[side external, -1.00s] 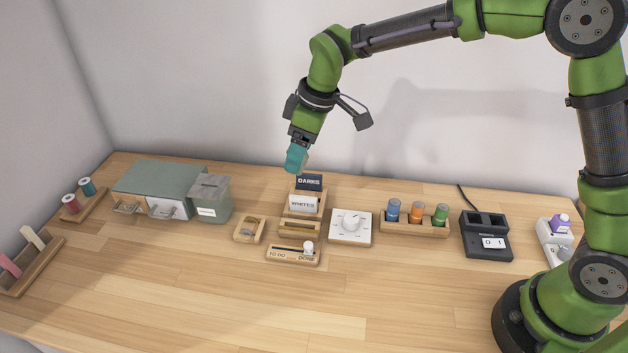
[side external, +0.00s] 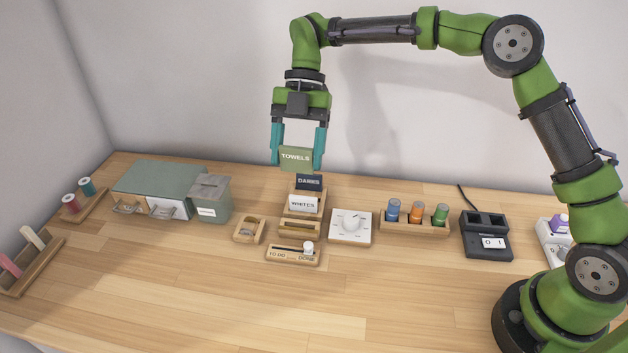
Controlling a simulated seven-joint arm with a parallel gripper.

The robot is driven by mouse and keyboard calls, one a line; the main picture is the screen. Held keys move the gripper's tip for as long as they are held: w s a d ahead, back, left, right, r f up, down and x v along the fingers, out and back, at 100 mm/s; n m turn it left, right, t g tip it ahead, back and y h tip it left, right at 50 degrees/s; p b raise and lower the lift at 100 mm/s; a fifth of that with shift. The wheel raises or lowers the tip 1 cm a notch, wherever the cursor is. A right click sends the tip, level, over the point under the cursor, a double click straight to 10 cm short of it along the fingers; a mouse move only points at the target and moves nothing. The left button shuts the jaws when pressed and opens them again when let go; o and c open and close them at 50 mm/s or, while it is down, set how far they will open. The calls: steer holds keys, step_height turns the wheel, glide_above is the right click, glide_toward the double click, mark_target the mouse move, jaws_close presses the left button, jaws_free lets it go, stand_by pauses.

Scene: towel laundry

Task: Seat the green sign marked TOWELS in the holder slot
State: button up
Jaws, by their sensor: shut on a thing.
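The green sign marked TOWELS (side external: 296,158) is upright between the teal fingers of my gripper (side external: 298,152), which is shut on its two side edges. The sign is held in the air, above and slightly left of the stepped wooden sign holder (side external: 300,226). The navy DARKS sign (side external: 309,182) stands in the holder's back tier. The white WHITES sign (side external: 303,204) stands in the tier in front of it. The front tier of the holder shows no sign, only a dark slot line.
A wooden TO DO/DONE slider (side external: 280,254) lies in front of the holder. A white dial box (side external: 364,228) is close at its right, and a small wooden tray (side external: 248,229) at its left. A grey-green box (side external: 213,200) stands farther left. The front of the table is clear.

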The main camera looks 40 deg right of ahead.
glide_above(300, 222)
steer(key=shift+g, duration=0.3)
step_height(300, 222, down, 9)
steer(key=shift+f, duration=0.15)
steer(key=shift+y, duration=0.3)
steer(key=shift+f, duration=2.1)
steer(key=shift+f, duration=0.8)
steer(key=o, duration=1.1)
steer(key=shift+o, duration=0.2)
steer(key=shift+r, duration=0.15)
step_height(300, 222, up, 7)
stand_by(0.4)
